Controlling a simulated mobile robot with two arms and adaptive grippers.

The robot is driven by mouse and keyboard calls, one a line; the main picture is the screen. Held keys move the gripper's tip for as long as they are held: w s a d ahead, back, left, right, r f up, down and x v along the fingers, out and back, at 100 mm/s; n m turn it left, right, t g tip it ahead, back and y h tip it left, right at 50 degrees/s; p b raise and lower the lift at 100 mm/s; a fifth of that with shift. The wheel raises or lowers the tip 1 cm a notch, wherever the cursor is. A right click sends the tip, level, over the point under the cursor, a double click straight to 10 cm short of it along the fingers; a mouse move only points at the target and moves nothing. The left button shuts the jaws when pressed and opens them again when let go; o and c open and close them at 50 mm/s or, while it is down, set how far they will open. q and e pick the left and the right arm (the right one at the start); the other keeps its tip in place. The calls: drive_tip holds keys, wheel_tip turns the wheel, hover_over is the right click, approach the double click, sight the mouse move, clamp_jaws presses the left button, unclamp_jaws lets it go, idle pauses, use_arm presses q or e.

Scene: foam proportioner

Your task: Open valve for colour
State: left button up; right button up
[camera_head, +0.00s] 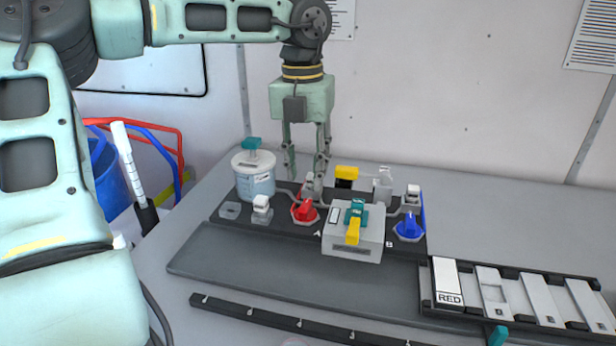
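A red valve knob (305,209) sits on a hexagonal base on the dark panel, left of the mark A. A blue valve knob (409,227) sits on a similar base, right of the mark B. A white card reading RED (447,282) lies in a dark rack at the right. My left gripper (306,178) points down from above, just behind and above the red knob. Its two fingers are apart and no object shows clearly between them. A small grey fitting stands close to the fingertips; I cannot tell whether they touch. My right gripper is out of view.
Between the valves stands a white box (368,244) with a yellow and teal handle (354,229). A white tub (254,178) with a teal knob stands back left. Small bottles and a yellow-black part (346,177) stand behind. The right rear table (500,220) is clear.

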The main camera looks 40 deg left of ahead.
sight(306, 206)
use_arm(q)
drive_tip(key=shift+w+a, duration=0.1)
drive_tip(key=shift+f, duration=0.15)
drive_tip(key=f, duration=0.2)
drive_tip(key=s+f, duration=0.1)
drive_tip(key=shift+d+f+p, duration=0.2)
drive_tip(key=shift+d+p, duration=0.05)
drive_tip(key=shift+p, duration=0.15)
drive_tip(key=shift+w+a+f, duration=0.1)
drive_tip(key=shift+w+f, duration=0.05)
drive_tip(key=shift+f, duration=0.5)
drive_tip(key=shift+w+f, duration=0.1)
drive_tip(key=shift+f, duration=1.05)
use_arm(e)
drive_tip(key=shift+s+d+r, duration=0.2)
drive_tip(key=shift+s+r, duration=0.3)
use_arm(q)
drive_tip(key=c, duration=0.6)
clamp_jaws()
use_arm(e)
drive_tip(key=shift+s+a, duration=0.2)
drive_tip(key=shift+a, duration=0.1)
